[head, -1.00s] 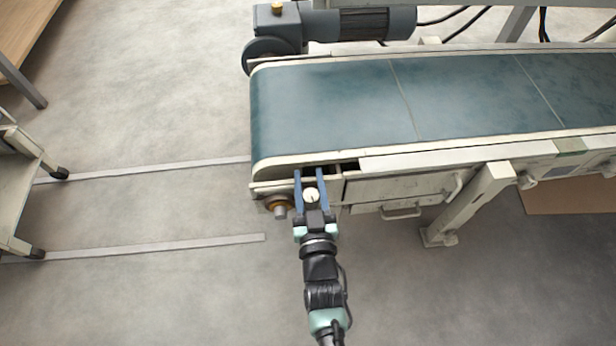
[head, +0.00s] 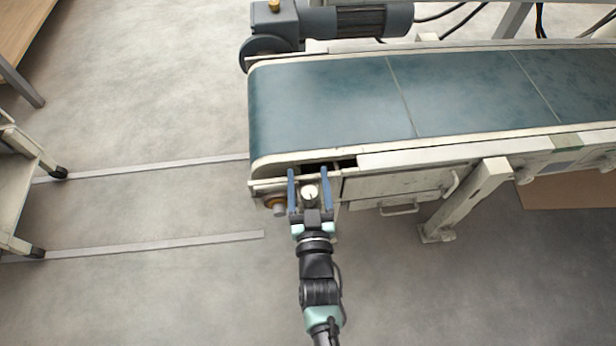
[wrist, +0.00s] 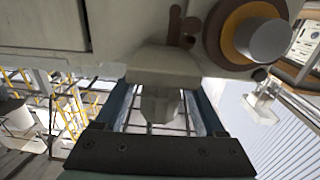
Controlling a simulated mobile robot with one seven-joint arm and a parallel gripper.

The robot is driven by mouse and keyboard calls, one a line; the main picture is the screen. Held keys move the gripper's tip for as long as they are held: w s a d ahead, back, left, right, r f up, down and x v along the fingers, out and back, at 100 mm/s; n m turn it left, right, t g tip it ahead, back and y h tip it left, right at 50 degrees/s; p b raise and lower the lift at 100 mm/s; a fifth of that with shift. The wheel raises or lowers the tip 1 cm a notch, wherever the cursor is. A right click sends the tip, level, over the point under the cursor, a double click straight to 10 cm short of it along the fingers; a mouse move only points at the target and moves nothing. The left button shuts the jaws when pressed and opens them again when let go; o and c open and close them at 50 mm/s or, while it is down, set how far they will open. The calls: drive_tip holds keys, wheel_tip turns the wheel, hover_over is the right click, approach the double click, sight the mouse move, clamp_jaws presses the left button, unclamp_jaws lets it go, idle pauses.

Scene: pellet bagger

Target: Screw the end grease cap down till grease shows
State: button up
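The grease cap (head: 310,192) looks like a small white round knob with a small dark mark, at the near left corner of the conveyor's side. My gripper (head: 309,172) has its two blue fingers on either side of the cap, with a visible gap on both sides. It is open. In the wrist view, a pale, blurred tapered shape (wrist: 160,98), seemingly the cap, hangs between the spread fingers. I cannot make out any grease.
A shaft end with an orange-brown ring (head: 274,203) sits just left of my gripper, close to the left finger. The conveyor belt (head: 330,110) lies beyond. A drawer-like panel with handles (head: 400,207) and a support leg (head: 465,200) stand to the right.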

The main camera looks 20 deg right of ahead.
drive_tip(key=shift+r, duration=0.1)
drive_tip(key=p+v, duration=0.4)
drive_tip(key=v, duration=0.9)
